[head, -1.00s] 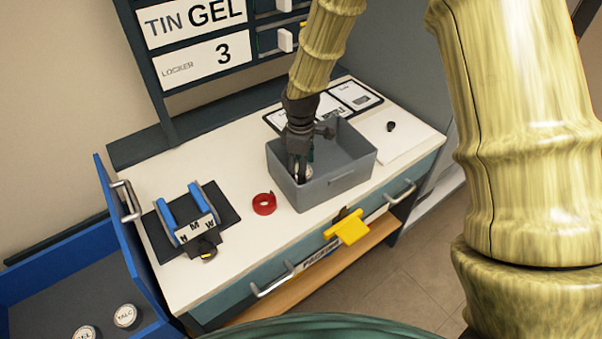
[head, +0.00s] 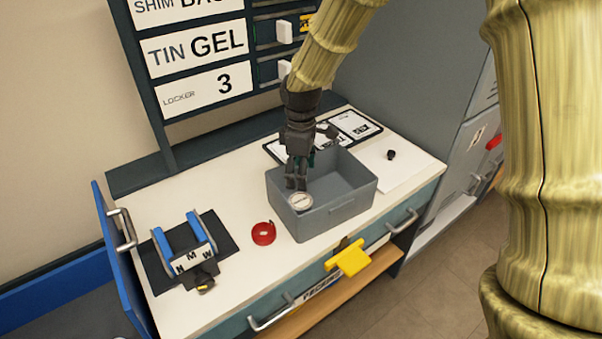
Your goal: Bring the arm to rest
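My arm comes down from the top, and my gripper (head: 296,182) points down over the left part of a grey bin (head: 345,210). A round tin with a pale lid (head: 300,201) is inside the bin at its front left, just below my fingertips in the picture. The tin appears apart from the fingers, and I see nothing held. The fingers are dark and small here, so their opening is unclear. The lower part of the tin is hidden by the bin wall.
The bin stands on a white bench top (head: 225,268). A red tape roll (head: 263,233) and a blue cradle (head: 185,246) are to its left. Papers (head: 354,124) and a small black knob (head: 390,154) lie behind and right. Label panels (head: 193,48) rise behind.

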